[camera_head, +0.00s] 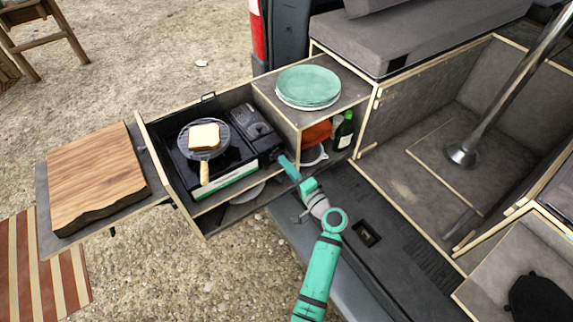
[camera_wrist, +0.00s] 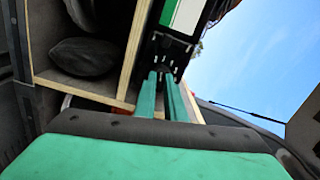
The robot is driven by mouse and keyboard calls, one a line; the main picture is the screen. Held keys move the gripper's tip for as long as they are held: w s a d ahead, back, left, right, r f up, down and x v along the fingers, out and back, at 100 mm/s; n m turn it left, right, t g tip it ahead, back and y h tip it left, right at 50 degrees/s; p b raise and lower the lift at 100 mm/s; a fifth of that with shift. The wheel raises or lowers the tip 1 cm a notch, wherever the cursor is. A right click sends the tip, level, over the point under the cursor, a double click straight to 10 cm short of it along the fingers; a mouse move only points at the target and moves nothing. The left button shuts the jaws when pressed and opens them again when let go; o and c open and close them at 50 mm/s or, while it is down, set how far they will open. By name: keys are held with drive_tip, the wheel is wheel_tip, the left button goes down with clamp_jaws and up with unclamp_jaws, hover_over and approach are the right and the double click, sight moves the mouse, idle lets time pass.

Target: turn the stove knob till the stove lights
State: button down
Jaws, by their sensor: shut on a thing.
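The black camping stove (camera_head: 255,128) with a green and white front strip stands in the pulled-out drawer. A round grill pan (camera_head: 184,147) with a slice of bread (camera_head: 204,137) sits over its burner; I see no flame, and the burner is mostly covered. My gripper (camera_head: 281,158) reaches the stove's right end. In the wrist view its two teal fingers (camera_wrist: 163,78) are close together at the stove's dark end face (camera_wrist: 172,46), shut on the stove knob. The knob itself is mostly hidden between the fingertips, so its angle cannot be told.
A wooden cutting board (camera_head: 95,180) lies on the left shelf. Green plates (camera_head: 308,85) are stacked on the cabinet top right behind the stove. A dark bottle (camera_head: 344,131) and an orange item (camera_head: 317,131) stand inside that cabinet. Drawer walls (camera_head: 168,178) border the stove closely.

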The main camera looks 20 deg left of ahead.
drive_tip(key=shift+d+f+n, duration=0.1)
drive_tip(key=shift+n, duration=1.9)
drive_tip(key=c, duration=1.8)
unclamp_jaws()
drive_tip(key=v, duration=1)
drive_tip(key=shift+s+d, duration=0.25)
